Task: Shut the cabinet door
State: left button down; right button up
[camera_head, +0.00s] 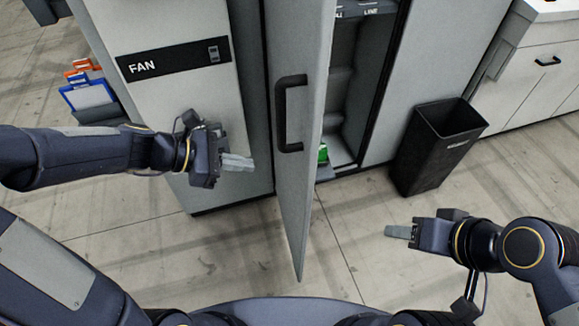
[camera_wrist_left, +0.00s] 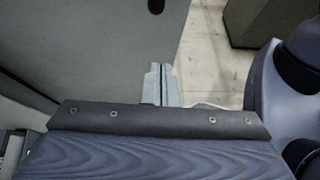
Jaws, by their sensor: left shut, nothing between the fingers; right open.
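The grey cabinet door (camera_head: 300,130) stands open in the head view, its edge swung out toward me. It carries a black handle (camera_head: 291,113) on its left-facing side. The cabinet (camera_head: 362,90) behind it is open, with shelves and a small green item inside. My left gripper (camera_head: 238,162) is shut and empty, left of the door, in front of the cabinet's FAN panel. Its closed fingers also show in the left wrist view (camera_wrist_left: 161,84), beside a grey surface. My right gripper (camera_head: 400,232) is open and empty, right of the door and low over the floor.
A black bin (camera_head: 437,145) stands on the floor right of the cabinet. White drawers (camera_head: 535,75) are at the far right. A rack with blue and orange items (camera_head: 88,92) is at the left. Floor (camera_head: 350,215) between door and bin is clear.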

pick_arm(q)
send_near(303, 168)
notch_tip(303, 168, down, 4)
jog(key=d, duration=0.2)
jog(key=shift+w+d+r, duration=0.15)
jog(key=shift+w+d, duration=0.1)
jog(key=shift+d, duration=0.25)
jog(key=shift+w+d+r, duration=0.1)
jog(key=shift+w+d, duration=0.15)
jog(key=shift+d, duration=0.25)
jog(key=shift+w+d, duration=0.2)
jog(key=shift+d, duration=0.45)
